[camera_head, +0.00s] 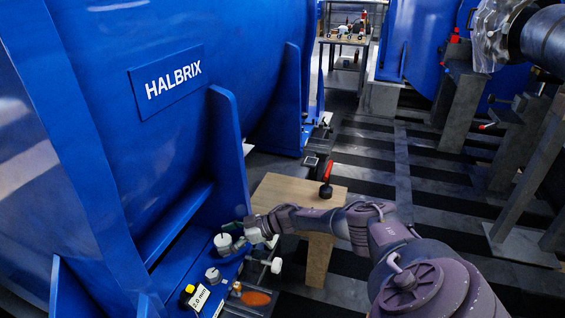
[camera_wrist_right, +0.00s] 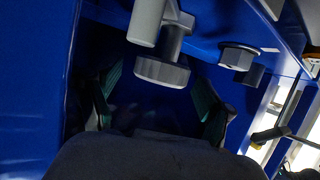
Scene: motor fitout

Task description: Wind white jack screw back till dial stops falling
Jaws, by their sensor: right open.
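My right gripper (camera_head: 238,228) reaches in from the right to the foot of the blue motor. In the right wrist view its green-padded fingers (camera_wrist_right: 160,98) are spread, with nothing gripped. A pale round knob on a shaft (camera_wrist_right: 162,71) lies ahead of the gap between them, apart from both pads. In the head view, a white-ended screw (camera_head: 276,265) sticks out at the foot's right edge; I cannot tell whether it is the same part. A small yellow-and-black device (camera_head: 188,291) stands beside a "2.0 mm" tag (camera_head: 201,301). No dial reading is legible. My left gripper is out of view.
Pale bolt heads (camera_head: 213,275) sit on the foot. A wooden stand (camera_head: 285,190) holds a red-handled tool (camera_head: 326,180) behind my right arm. An orange oval (camera_head: 257,298) lies near the foot. A metal coupling (camera_head: 497,32) is at upper right. Dark striped floor lies between the machines.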

